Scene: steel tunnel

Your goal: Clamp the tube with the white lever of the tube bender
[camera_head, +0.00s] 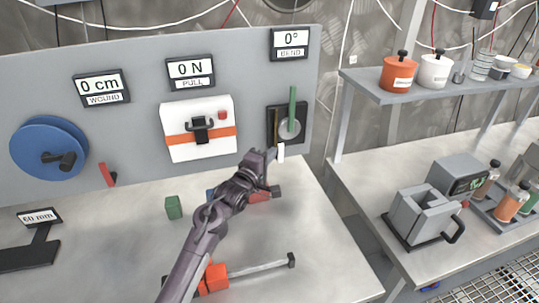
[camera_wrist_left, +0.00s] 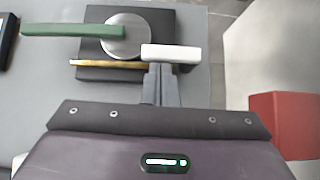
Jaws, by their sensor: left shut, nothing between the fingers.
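The tube bender (camera_head: 272,112) is a black plate on the upright grey panel, with a round grey disc (camera_head: 290,129) and a long green handle (camera_head: 292,105). A brass-coloured tube (camera_head: 276,128) runs along the disc; it also shows in the left wrist view (camera_wrist_left: 90,64). The white lever (camera_head: 281,152) sits at the bender's lower end and shows as a short white bar in the left wrist view (camera_wrist_left: 172,53). My left gripper (camera_head: 272,157) is shut and empty, its fingertips right at the lever; I cannot tell whether they touch. My right gripper is not in view.
The panel also carries a blue reel (camera_head: 35,135), a white box with an orange band (camera_head: 180,145) and displays; BEND (camera_head: 290,43) reads 0°. A green block (camera_head: 173,207) and an orange clamp (camera_head: 216,277) are on the bench near my arm. A shelf (camera_head: 380,92) stands right.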

